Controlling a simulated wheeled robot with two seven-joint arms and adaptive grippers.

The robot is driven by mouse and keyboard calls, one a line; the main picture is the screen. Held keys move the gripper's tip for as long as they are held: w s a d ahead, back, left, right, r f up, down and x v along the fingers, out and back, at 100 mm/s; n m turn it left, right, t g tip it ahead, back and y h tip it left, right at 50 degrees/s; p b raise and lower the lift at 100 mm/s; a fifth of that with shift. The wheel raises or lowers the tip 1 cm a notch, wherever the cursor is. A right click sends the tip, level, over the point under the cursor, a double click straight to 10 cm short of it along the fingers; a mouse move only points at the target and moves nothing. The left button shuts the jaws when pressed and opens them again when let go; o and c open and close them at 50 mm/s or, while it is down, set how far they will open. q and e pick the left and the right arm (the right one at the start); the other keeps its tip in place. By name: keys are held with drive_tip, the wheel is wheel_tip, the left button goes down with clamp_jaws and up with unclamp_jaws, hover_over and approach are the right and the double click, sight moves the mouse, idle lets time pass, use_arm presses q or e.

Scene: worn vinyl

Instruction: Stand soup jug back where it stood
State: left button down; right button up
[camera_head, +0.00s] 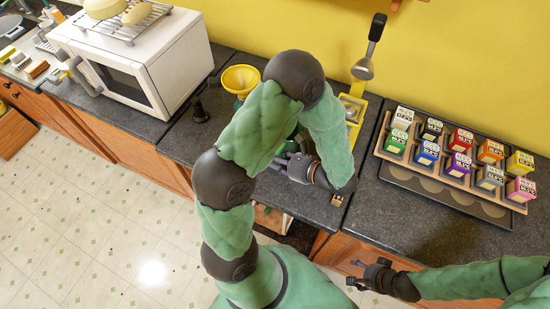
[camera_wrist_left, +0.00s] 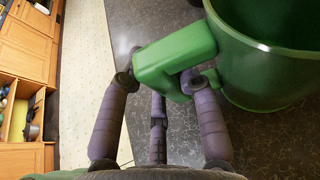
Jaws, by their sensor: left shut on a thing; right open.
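The soup jug is a green vessel with a blocky green handle. In the left wrist view its body (camera_wrist_left: 262,85) fills the upper right and its handle (camera_wrist_left: 158,62) lies between my left gripper's fingers. My left gripper (camera_wrist_left: 166,78) is shut on that handle. In the head view my left gripper (camera_head: 284,160) is over the dark counter, and my own arm hides most of the jug. I cannot tell whether the jug's base touches the counter. My right gripper (camera_head: 357,276) is open and empty, low in front of the counter edge.
A yellow funnel (camera_head: 240,79) stands behind my left arm, with a small black object (camera_head: 200,112) beside it. A white microwave (camera_head: 140,62) is at left. A ladle (camera_head: 368,48) leans on a yellow stand at the back. A rack (camera_head: 428,165) of several coloured boxes is at right.

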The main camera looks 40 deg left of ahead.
use_arm(q)
drive_tip(key=shift+f+b, duration=0.3)
drive_tip(key=shift+f, duration=0.1)
idle(0.4)
drive_tip(key=c, duration=0.8)
unclamp_jaws()
drive_tip(key=shift+d, duration=0.1)
drive_tip(key=p+v, duration=0.3)
drive_tip(key=v, duration=0.4)
drive_tip(key=shift+d+r, duration=0.2)
drive_tip(key=shift+d, duration=0.15)
idle(1.0)
drive_tip(key=shift+d, duration=0.15)
drive_tip(key=v, duration=1.2)
drive_tip(key=shift+f, duration=0.1)
idle(0.4)
